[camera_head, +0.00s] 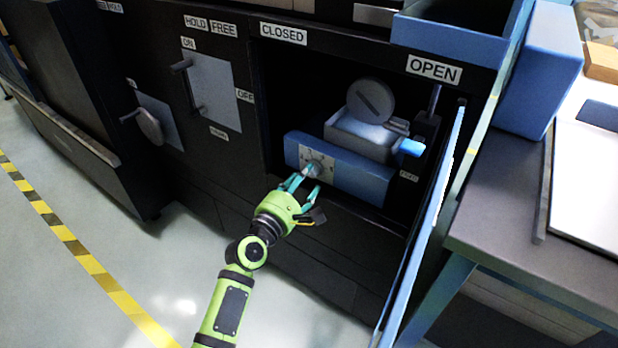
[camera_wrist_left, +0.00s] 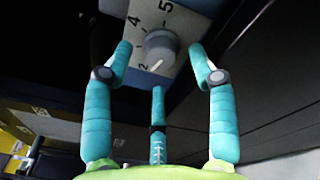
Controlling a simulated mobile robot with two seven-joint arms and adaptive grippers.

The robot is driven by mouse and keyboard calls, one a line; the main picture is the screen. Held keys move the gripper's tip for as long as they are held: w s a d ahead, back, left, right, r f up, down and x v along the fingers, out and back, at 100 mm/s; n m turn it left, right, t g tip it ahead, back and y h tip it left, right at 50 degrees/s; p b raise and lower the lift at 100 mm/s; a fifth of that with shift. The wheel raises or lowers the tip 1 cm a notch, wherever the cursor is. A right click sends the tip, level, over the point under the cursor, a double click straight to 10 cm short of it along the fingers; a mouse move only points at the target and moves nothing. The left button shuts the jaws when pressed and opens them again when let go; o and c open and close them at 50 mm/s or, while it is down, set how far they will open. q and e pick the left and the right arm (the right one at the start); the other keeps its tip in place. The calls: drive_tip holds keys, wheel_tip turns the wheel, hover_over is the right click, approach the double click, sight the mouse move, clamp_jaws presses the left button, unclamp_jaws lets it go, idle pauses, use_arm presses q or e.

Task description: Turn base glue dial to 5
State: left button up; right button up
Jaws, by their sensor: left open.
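The glue dial (camera_head: 315,167) is a round grey knob on a white numbered plate, on the front of a blue box (camera_head: 357,177) inside the open cabinet. In the left wrist view the knob (camera_wrist_left: 160,45) shows near the top, with the figures 5, 4 and 2 readable on its plate (camera_wrist_left: 183,22). A pale mark on the knob's lower edge lies near the 2. My left gripper (camera_head: 303,184) is open in front of the dial. Its teal fingers (camera_wrist_left: 160,75) stand around and below the knob; contact cannot be told. My right gripper is out of view.
The open cabinet door (camera_head: 425,235) stands to the right of my left arm. A grey table (camera_head: 520,225) is beyond it. A lever (camera_head: 190,85) and another knob (camera_head: 149,125) are on the black panel to the left. A grey disc (camera_head: 370,101) sits above the box.

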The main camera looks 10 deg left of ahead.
sight(310, 173)
use_arm(q)
drive_tip(key=shift+x, duration=1.5)
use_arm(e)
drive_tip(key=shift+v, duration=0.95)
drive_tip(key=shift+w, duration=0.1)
use_arm(q)
drive_tip(key=c, duration=1.1)
drive_tip(key=shift+c, duration=0.2)
